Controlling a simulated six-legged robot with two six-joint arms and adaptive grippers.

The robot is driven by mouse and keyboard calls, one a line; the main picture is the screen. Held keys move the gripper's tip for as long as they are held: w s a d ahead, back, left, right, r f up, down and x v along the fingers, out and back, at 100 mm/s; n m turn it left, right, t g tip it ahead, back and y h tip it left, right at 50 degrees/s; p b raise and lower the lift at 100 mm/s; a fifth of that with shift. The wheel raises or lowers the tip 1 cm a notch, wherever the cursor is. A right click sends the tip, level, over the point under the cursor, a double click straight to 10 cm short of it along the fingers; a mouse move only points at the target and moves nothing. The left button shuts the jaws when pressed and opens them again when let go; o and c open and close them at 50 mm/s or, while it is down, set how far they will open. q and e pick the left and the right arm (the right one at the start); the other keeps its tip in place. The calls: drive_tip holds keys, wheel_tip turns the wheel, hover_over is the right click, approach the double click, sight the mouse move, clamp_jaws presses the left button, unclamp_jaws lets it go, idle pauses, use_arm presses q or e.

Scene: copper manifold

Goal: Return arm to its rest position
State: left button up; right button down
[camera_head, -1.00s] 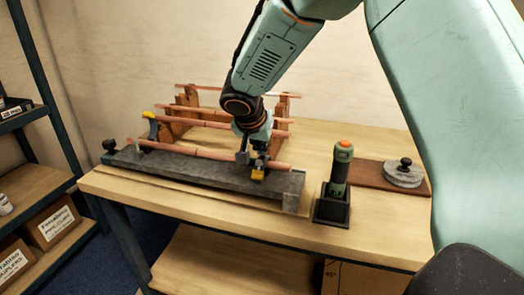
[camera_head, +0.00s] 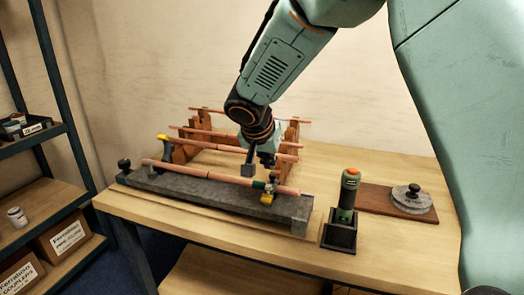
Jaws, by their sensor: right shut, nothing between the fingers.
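My right arm reaches down from the top of the head view. Its gripper (camera_head: 256,170) is shut and empty, just behind and above the front copper pipe (camera_head: 208,174). One dark finger overlaps the pipe's edge in the picture; I cannot tell if they touch. A small green and yellow fitting (camera_head: 268,193) sits at the pipe's right part, clear of the fingers. The pipe lies along a long grey fixture bar (camera_head: 190,187) on the workbench (camera_head: 210,228). My left gripper is not in view.
More copper pipes (camera_head: 215,135) rest on wooden racks (camera_head: 187,152) behind the bar. A green tool with an orange top (camera_head: 348,192) stands in a black holder (camera_head: 340,235). A grey disc (camera_head: 412,198) sits on a brown board (camera_head: 372,197) at right. Shelves (camera_head: 45,205) stand at left.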

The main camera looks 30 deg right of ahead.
drive_tip(key=shift+s+a+r, duration=2.15)
drive_tip(key=shift+a+r, duration=0.25)
drive_tip(key=shift+a, duration=0.2)
drive_tip(key=a+f+n+t+y+b, duration=0.1)
drive_tip(key=a+f+n+y, duration=0.25)
drive_tip(key=f, duration=0.25)
drive_tip(key=a+f+n+t+y, duration=0.2)
drive_tip(key=a+f+n, duration=0.2)
drive_tip(key=f+n, duration=0.15)
drive_tip(key=s+d+f+n+g+b, duration=0.1)
drive_tip(key=s+f+b, duration=0.1)
drive_tip(key=s+f, duration=0.75)
drive_tip(key=s+f+g+b, duration=0.15)
drive_tip(key=s+f, duration=0.45)
drive_tip(key=f, duration=0.7)
drive_tip(key=s+f+g+b, duration=0.1)
drive_tip(key=s+f+g, duration=0.1)
drive_tip(key=s+f, duration=0.3)
drive_tip(key=s+d+f+g+b, duration=0.1)
drive_tip(key=s+f+g, duration=0.2)
drive_tip(key=s, duration=1.1)
wheel_tip(320, 180, down, 2)
drive_tip(key=shift+f+m, duration=0.25)
drive_tip(key=shift+m, duration=0.05)
